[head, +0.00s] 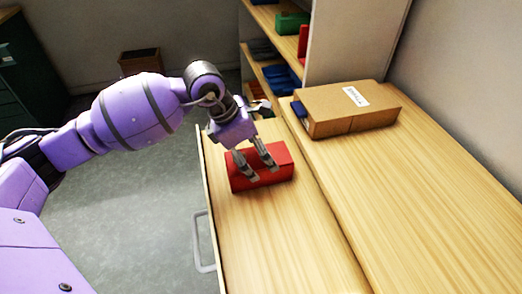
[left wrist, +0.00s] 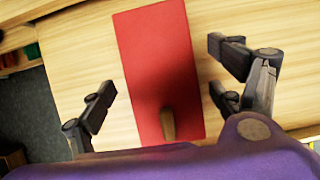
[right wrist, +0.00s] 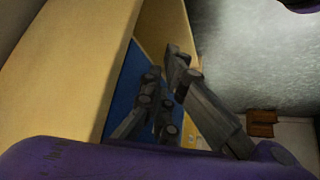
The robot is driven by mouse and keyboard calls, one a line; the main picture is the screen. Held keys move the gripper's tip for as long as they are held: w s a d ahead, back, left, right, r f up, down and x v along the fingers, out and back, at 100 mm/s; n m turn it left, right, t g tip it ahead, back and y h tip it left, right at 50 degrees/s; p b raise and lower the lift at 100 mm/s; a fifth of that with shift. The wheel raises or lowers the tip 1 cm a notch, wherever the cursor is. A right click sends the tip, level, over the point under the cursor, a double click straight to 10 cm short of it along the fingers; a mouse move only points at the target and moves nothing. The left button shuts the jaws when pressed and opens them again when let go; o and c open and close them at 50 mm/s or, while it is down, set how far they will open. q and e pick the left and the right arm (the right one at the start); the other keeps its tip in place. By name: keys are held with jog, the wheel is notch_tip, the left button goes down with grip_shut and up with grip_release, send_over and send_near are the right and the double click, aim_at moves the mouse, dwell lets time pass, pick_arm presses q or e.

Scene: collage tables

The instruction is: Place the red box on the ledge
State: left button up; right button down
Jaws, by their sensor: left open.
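The red box (head: 270,172) lies on the lower wooden surface (head: 270,240), left of the seam. The ledge appears to be the wooden strip (head: 430,200) right of that seam; its exact height is hard to tell. My left gripper (head: 258,170) is open at the red box, its fingers overlapping the box in the head view. In the left wrist view the red box (left wrist: 160,65) lies between the spread fingers, with gaps on both sides. My right gripper (right wrist: 163,65) shows only in its wrist view, its fingers close together; its grip is unclear.
A cardboard box (head: 350,115) with a white label occupies the far end of the right strip. A shelf (head: 258,15) with coloured items stands behind. The near part of the strip is clear. A handle (head: 201,245) is on the left side.

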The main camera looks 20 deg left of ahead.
pick_arm(q)
jog(key=v, duration=1)
jog(key=shift+s+a+r, duration=0.1)
jog(key=shift+s+r, duration=0.05)
jog(key=shift+r, duration=0.1)
